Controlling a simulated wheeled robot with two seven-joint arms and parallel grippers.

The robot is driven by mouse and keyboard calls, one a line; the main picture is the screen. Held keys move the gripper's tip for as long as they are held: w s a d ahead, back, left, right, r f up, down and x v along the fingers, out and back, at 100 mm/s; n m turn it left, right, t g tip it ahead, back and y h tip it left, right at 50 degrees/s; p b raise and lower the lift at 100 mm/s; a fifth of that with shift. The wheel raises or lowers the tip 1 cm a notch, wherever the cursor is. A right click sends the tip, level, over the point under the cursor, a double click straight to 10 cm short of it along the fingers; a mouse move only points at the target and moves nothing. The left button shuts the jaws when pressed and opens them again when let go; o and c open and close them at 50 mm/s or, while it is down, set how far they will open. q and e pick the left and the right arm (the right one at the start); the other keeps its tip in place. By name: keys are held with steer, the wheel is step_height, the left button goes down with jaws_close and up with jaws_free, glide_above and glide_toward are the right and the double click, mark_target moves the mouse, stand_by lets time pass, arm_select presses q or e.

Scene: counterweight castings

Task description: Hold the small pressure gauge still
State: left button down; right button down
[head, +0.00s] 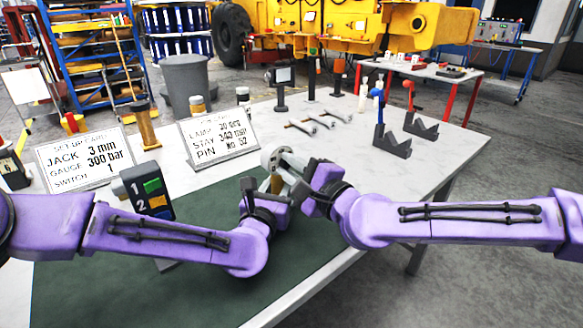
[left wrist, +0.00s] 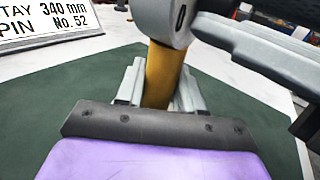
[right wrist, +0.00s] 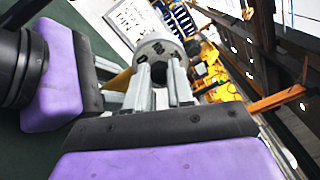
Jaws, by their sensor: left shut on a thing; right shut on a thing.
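The small pressure gauge shows as a short grey round head (head: 271,157) on a yellow-brown stem (left wrist: 160,75), over the green mat (head: 200,285). My left gripper (head: 274,187) is shut on the stem, with one finger on each side of it in the left wrist view. My right gripper (head: 292,166) is shut on the grey head from the right. In the right wrist view the head (right wrist: 157,47) sits at the ends of the right fingers. The dial face cannot be read. The stem's lower end is hidden behind my left gripper.
A dark box with numbered coloured keys (head: 148,190) stands left of the grippers. Two signs, the setup card (head: 88,158) and the stay card (head: 219,135), stand behind. Metal rods (head: 318,122) and dark V-blocks (head: 392,142) lie farther back. The mat's front is clear.

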steer(key=c, duration=1)
jaws_free()
steer(key=v, duration=1.2)
arm_select(q)
steer(key=c, duration=0.6)
jaws_free()
